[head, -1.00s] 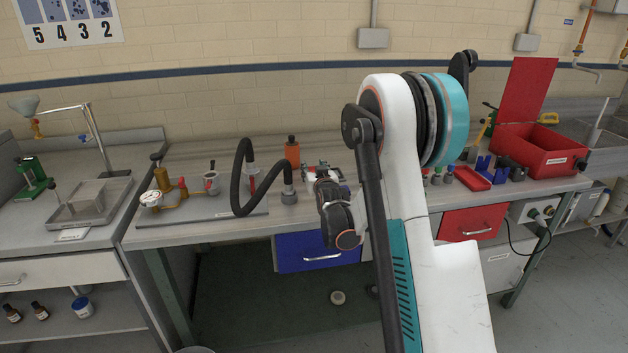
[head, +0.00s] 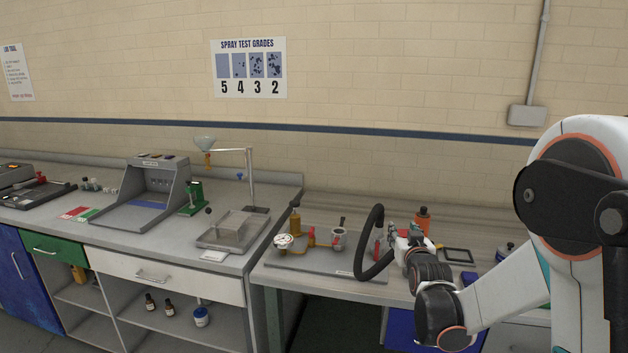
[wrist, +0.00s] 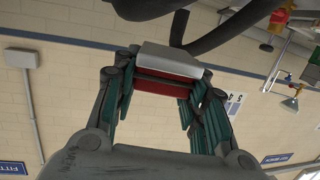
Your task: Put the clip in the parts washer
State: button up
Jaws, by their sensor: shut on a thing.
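My gripper (head: 412,248) is at the front of the bench, beside the black hose loop, with its fingers partly hidden by my wrist. In the wrist view my gripper (wrist: 165,76) is shut on a block with a pale grey face and a red body, which I take to be the clip (wrist: 168,62). The clip lies across between the two green-padded fingers. In the head view only a small pale and red bit shows at the fingers. The parts washer is not in either present view.
A black hose (head: 368,243) arches close to my gripper's left. An orange bottle (head: 423,219) stands behind it. A plate with a gauge and brass fittings (head: 284,241) lies left on the bench. A black frame (head: 458,255) lies to the right. A metal tray (head: 232,230) sits further left.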

jog(key=s+a+n+y, duration=0.15)
jog(key=s+a, duration=0.25)
jog(key=a, duration=0.4)
jog(key=w+d+r+m+h, duration=0.1)
jog(key=w+d, duration=0.3)
jog(key=d, duration=0.8)
jog(key=w+d+m+h, duration=0.2)
jog(key=w+d+h, duration=0.1)
jog(key=d, duration=0.8)
jog(key=shift+w+d+r+g, duration=0.3)
jog(key=shift+w+d+r, duration=0.1)
jog(key=shift+w, duration=0.5)
jog(key=shift+m, duration=0.25)
notch_tip(320, 180, down, 20)
jog(key=b, duration=0.7)
jog(key=shift+r, duration=0.2)
jog(key=shift+f, duration=0.2)
jog(key=o, duration=1.2)
